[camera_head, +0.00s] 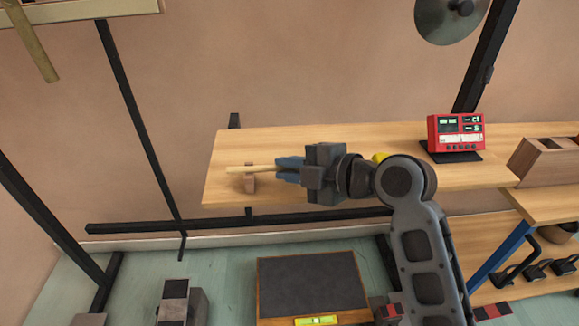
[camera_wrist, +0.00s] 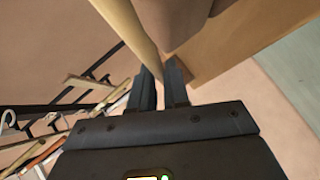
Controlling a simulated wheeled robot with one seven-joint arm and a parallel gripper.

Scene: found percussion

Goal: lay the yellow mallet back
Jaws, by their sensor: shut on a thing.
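The mallet's pale wooden handle (camera_head: 238,169) sticks out to the left of my gripper (camera_head: 279,171), over the shelf's left end. My gripper is shut on it. A yellow piece (camera_head: 379,157) shows behind my wrist; its join to the handle is hidden by my arm. A small brown wooden rest (camera_head: 250,182) stands under the handle, just left of my fingers; I cannot tell if they touch. In the wrist view the handle (camera_wrist: 128,22) runs up from my fingertips (camera_wrist: 159,72), beside the brown rest (camera_wrist: 185,20).
The wooden shelf (camera_head: 320,140) has bare room at its back and left. A red device (camera_head: 456,132) stands on its right end, with a wooden box (camera_head: 548,160) beyond. A cymbal (camera_head: 450,18) hangs above. A dark-topped box (camera_head: 312,283) is below.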

